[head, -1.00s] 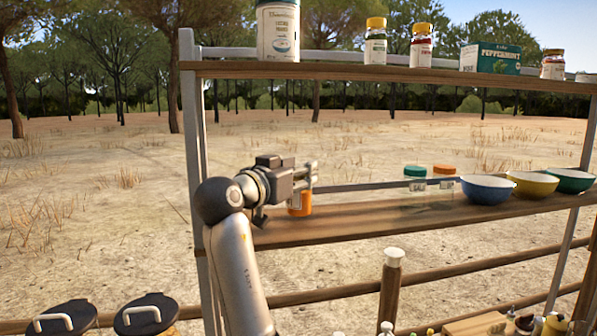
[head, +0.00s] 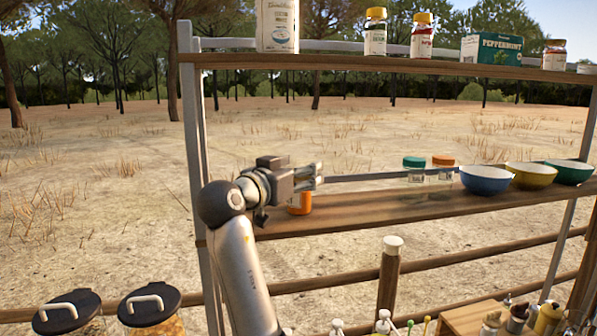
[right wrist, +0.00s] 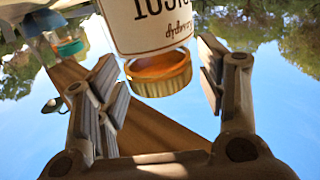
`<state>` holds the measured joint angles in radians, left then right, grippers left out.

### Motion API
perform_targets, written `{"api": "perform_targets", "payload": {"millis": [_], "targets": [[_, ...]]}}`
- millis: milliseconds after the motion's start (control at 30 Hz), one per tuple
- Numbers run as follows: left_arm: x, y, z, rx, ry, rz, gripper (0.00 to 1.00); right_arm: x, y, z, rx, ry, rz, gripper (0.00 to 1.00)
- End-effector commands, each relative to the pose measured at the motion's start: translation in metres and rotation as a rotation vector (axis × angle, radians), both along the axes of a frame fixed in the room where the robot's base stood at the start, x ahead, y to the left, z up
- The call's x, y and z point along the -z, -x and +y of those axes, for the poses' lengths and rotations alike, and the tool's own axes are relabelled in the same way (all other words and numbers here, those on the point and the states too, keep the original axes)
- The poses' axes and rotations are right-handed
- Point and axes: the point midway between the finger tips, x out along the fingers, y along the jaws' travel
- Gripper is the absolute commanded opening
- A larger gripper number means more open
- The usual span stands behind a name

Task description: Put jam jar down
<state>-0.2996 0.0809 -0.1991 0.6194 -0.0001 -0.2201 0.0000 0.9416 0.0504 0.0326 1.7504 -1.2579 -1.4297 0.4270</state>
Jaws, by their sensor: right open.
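The jam jar (head: 300,204) shows as an orange piece below my right gripper, at the left end of the middle wooden shelf (head: 350,214). It appears to rest on the shelf; the gripper hides its upper part. In the right wrist view, the jar (right wrist: 160,74) has an orange-gold lid and a white label with dark writing. My right gripper (head: 312,176) is open. Its fingers (right wrist: 158,72) stand on either side of the jar, with gaps visible on both sides. My left gripper is not in view.
A teal-lidded jar (head: 414,163) and an orange-lidded jar (head: 443,161) stand farther right, beside blue (head: 486,181), yellow and green bowls. The upper shelf (head: 400,72) holds a canister, jars and a box. The shelf between the jam jar and lidded jars is clear.

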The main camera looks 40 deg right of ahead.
Motion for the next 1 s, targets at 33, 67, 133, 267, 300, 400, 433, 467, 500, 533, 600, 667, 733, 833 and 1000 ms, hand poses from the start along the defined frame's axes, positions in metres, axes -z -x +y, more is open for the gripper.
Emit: {"api": "perform_targets", "payload": {"millis": [33, 67, 133, 267, 300, 400, 433, 467, 500, 533, 600, 667, 733, 833, 1000], "targets": [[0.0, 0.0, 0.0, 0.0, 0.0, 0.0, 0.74, 0.0, 0.0, 0.0, 0.0, 0.0, 0.0, 0.64], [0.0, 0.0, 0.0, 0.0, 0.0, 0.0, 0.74, 0.0, 0.0, 0.0, 0.0, 0.0, 0.0, 0.64], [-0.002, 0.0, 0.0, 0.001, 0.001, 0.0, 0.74, -0.002, 0.0, 0.0, 0.0, 0.0, 0.0, 0.64], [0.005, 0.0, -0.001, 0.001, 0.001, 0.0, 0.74, 0.001, 0.001, 0.007, -0.003, -0.001, -0.002, 0.64], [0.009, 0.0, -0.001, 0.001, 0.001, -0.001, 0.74, 0.002, 0.002, 0.012, -0.003, -0.002, -0.003, 0.64], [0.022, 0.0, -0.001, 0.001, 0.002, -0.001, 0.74, 0.003, 0.007, 0.028, -0.005, -0.001, -0.004, 0.64], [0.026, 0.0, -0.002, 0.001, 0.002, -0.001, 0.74, 0.004, 0.009, 0.034, -0.005, -0.001, -0.005, 0.64], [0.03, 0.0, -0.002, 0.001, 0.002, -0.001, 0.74, 0.004, 0.01, 0.04, -0.005, -0.002, -0.004, 0.64], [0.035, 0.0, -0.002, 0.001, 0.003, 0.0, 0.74, 0.004, 0.013, 0.048, -0.005, -0.001, -0.005, 0.64], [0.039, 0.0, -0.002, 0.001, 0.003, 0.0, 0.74, 0.004, 0.015, 0.054, -0.005, -0.002, -0.006, 0.64], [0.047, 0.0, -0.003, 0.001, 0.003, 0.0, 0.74, 0.004, 0.019, 0.067, -0.004, -0.001, -0.004, 0.64], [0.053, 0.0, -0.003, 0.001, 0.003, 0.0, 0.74, 0.003, 0.022, 0.078, -0.004, -0.001, -0.005, 0.64], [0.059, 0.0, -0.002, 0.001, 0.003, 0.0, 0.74, 0.002, 0.025, 0.089, -0.004, -0.002, -0.003, 0.64], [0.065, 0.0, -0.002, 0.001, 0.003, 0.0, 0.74, 0.001, 0.029, 0.102, -0.003, -0.001, -0.003, 0.64], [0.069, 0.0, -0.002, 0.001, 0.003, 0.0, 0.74, -0.002, 0.033, 0.114, -0.002, 0.0, -0.001, 0.64]]}}
